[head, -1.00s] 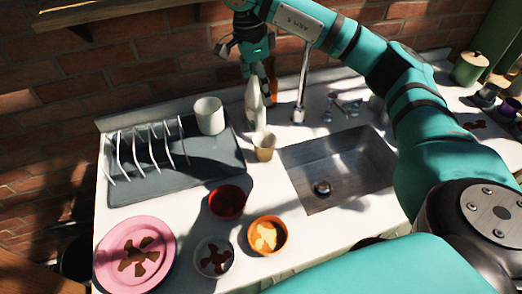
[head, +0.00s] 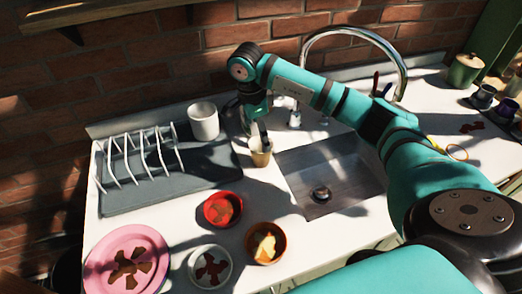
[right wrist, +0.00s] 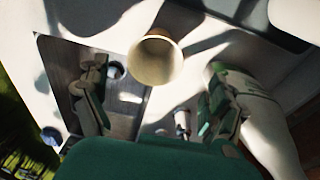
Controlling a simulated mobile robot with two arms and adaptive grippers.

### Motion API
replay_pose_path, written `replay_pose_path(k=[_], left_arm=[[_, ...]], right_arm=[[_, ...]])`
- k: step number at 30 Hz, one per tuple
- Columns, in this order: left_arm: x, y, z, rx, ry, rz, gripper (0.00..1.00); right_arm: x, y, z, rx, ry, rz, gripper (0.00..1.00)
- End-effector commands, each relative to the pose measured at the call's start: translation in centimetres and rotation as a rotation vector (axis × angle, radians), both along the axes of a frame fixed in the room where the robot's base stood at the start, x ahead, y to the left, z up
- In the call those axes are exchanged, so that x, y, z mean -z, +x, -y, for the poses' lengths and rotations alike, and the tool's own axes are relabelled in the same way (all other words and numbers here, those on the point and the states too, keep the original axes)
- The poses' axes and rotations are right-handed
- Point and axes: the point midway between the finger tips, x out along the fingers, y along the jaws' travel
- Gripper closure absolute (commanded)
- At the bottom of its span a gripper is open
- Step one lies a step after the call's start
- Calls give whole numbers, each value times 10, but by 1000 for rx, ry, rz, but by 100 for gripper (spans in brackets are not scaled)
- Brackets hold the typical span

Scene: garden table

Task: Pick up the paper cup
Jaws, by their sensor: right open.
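The paper cup (head: 261,157) is small and tan and stands upright on the white counter, just left of the sink. My right gripper (head: 260,140) is open and reaches down at the cup, its fingers partly hiding the rim. In the right wrist view the cup (right wrist: 156,62) shows its round open mouth and empty inside. It sits ahead of the two spread fingers (right wrist: 156,100), roughly centred between them. I cannot tell whether the fingers touch it. My left gripper is not in view.
The sink (head: 325,170) is right of the cup, with a tall faucet (head: 352,32) behind. A white mug (head: 203,121) stands on the grey drying rack tray (head: 205,172). A red bowl (head: 222,208), an orange bowl (head: 265,243), a white bowl (head: 210,268) and a pink plate (head: 100,250) are in front.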

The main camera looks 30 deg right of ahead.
Motion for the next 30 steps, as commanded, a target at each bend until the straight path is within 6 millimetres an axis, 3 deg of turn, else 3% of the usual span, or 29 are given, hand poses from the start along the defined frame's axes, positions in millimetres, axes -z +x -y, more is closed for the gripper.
replay_pose_path(k=[8,12,16,24,30], left_arm=[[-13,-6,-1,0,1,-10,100],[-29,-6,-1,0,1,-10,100],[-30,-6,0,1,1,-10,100],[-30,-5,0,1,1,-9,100],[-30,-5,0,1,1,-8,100]], right_arm=[[21,-4,1,-2,0,-3,6],[41,-10,-1,0,0,-5,6],[58,-8,2,0,0,-1,6],[64,-8,3,-1,0,1,6],[64,-8,3,-1,0,1,29]])
